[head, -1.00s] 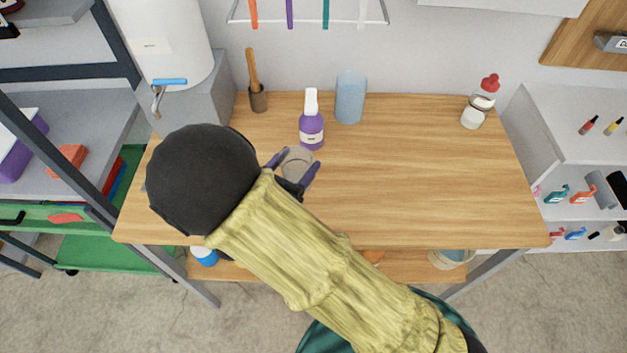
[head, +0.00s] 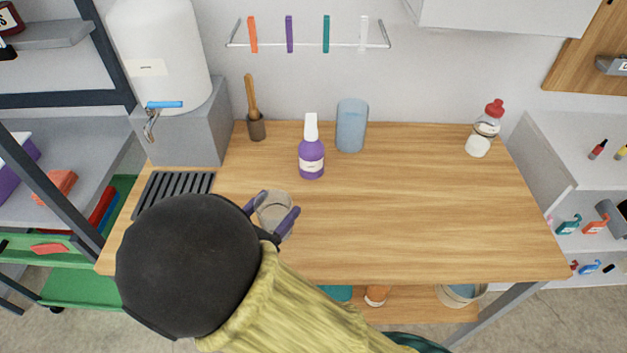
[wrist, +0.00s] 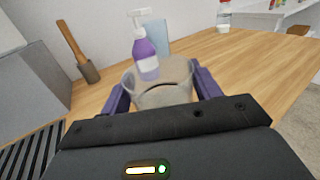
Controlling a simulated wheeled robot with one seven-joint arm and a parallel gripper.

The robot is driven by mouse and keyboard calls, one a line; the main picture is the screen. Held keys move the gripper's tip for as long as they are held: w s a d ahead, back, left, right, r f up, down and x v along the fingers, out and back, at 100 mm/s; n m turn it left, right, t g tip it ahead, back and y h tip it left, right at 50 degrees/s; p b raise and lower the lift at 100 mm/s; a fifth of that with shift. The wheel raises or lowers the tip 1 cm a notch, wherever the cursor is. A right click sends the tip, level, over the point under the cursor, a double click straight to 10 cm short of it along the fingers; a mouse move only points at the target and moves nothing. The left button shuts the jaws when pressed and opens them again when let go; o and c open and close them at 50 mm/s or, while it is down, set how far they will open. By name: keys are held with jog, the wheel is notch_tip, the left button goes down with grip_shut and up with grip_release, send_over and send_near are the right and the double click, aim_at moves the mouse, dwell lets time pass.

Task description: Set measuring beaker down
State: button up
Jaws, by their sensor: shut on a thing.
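The measuring beaker (head: 274,213) is a clear, greyish cup. My gripper (head: 276,216) is shut on it, with one purple finger on each side. In the wrist view the beaker (wrist: 163,88) stands roughly upright between the fingers (wrist: 162,90), its open rim facing up. It is over the front left part of the wooden table (head: 420,220). My arm hides part of the table's front left, and I cannot tell whether the beaker's base touches the wood.
A purple spray bottle (head: 311,158) stands just behind the beaker. A blue cylinder (head: 351,126), a pestle in a cup (head: 256,125) and a red-capped bottle (head: 484,130) stand farther back. A black drain grate (head: 172,190) lies left. The table's middle and right are clear.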

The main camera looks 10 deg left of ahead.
jog(key=x, duration=1.3)
jog(key=shift+p, duration=0.3)
jog(key=f, duration=0.1)
jog(key=w+f, duration=0.1)
jog(key=f, duration=0.1)
jog(key=shift+w+d+f, duration=0.2)
jog(key=shift+d+f, duration=0.1)
jog(key=shift+f, duration=0.2)
jog(key=o, duration=1)
